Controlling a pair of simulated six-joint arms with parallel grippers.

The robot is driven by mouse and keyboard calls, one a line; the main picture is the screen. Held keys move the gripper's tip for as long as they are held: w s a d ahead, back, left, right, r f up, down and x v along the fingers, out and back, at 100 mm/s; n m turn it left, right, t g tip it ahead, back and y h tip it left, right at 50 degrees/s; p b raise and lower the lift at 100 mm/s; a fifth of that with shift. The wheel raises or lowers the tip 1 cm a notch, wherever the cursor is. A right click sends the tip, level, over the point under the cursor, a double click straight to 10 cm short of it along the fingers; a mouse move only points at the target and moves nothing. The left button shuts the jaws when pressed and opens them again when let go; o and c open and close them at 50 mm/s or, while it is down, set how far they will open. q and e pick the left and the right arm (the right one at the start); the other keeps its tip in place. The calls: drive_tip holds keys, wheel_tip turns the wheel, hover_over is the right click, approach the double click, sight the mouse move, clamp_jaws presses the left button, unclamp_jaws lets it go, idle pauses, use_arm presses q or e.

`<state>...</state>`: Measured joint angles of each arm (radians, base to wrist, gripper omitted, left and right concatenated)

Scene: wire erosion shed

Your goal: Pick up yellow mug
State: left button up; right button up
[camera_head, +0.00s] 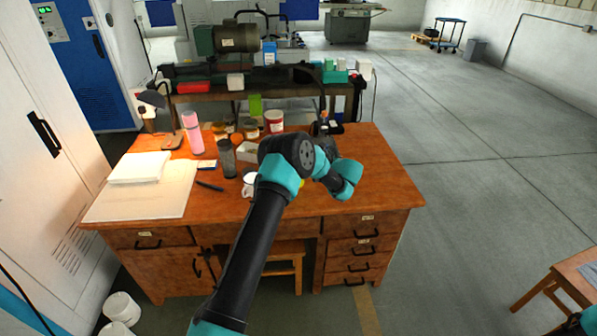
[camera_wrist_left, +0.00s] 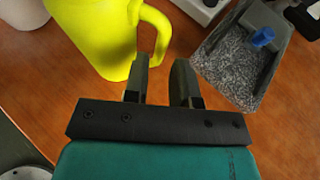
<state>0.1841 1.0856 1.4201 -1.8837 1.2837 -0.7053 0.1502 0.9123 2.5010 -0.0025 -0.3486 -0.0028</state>
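The yellow mug (camera_wrist_left: 95,35) stands on the wooden desk in the left wrist view, with its handle (camera_wrist_left: 158,35) toward my gripper. In the head view only a small yellow sliver (camera_head: 301,183) shows; my left arm hides the rest. My left gripper (camera_wrist_left: 162,75) has its two fingers apart, with the tips right by the lower part of the handle. The left finger overlaps the handle's lower end in the picture. I cannot tell whether the fingers touch it.
A grey tray of granules (camera_wrist_left: 238,62) with a blue piece in it is close right of the gripper. A white cup (camera_head: 249,188), dark cylinder (camera_head: 227,158) and pink bottle (camera_head: 193,133) stand left of my arm. The desk's right side (camera_head: 385,170) is clear.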

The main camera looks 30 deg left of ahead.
use_arm(q)
drive_tip(key=shift+f+x, duration=0.1)
drive_tip(key=shift+x, duration=1.1)
drive_tip(key=shift+f+x, duration=0.15)
drive_tip(key=shift+x, duration=1)
drive_tip(key=shift+c, duration=0.3)
clamp_jaws()
drive_tip(key=shift+r, duration=0.1)
